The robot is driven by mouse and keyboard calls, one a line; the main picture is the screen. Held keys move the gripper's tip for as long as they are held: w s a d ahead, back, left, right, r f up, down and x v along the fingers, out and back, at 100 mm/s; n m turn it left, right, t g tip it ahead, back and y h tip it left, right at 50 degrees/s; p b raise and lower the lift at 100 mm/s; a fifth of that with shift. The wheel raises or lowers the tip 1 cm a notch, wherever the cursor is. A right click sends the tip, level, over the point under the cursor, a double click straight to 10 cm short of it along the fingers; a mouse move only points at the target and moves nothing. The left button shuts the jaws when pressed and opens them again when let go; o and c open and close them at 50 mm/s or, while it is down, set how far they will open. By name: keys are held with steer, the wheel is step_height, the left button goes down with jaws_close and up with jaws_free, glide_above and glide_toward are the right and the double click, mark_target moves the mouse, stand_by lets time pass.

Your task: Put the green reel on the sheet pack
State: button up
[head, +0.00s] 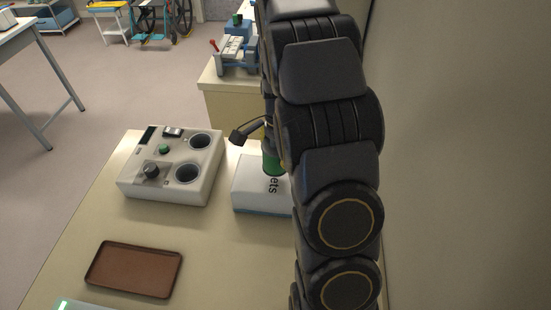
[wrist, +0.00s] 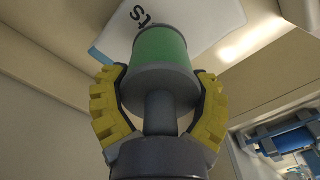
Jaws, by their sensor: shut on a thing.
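The green reel (wrist: 160,48) has a green body and a grey end. My gripper (wrist: 160,82), with yellow ridged fingers, is shut on it in the wrist view. In the head view the green reel (head: 271,163) shows just left of my arm, over the white sheet pack (head: 252,190). The sheet pack also shows behind the reel in the wrist view (wrist: 215,18), with black letters on it. I cannot tell whether the reel touches the pack. My arm hides the pack's right side and most of the gripper in the head view.
A white device (head: 140,186) with two round wells and a knob stands left of the pack. A brown tray (head: 133,270) lies at the front left. A second bench (head: 228,100) behind carries a blue and white fixture (head: 236,54). Bare table lies between tray and pack.

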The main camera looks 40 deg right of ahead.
mark_target(275, 160)
steer(key=shift+w+d+f, duration=0.1)
steer(key=shift+w+f, duration=0.1)
steer(key=shift+f, duration=1.55)
steer(key=o, duration=1.2)
steer(key=shift+f, duration=0.1)
steer(key=shift+c, duration=0.2)
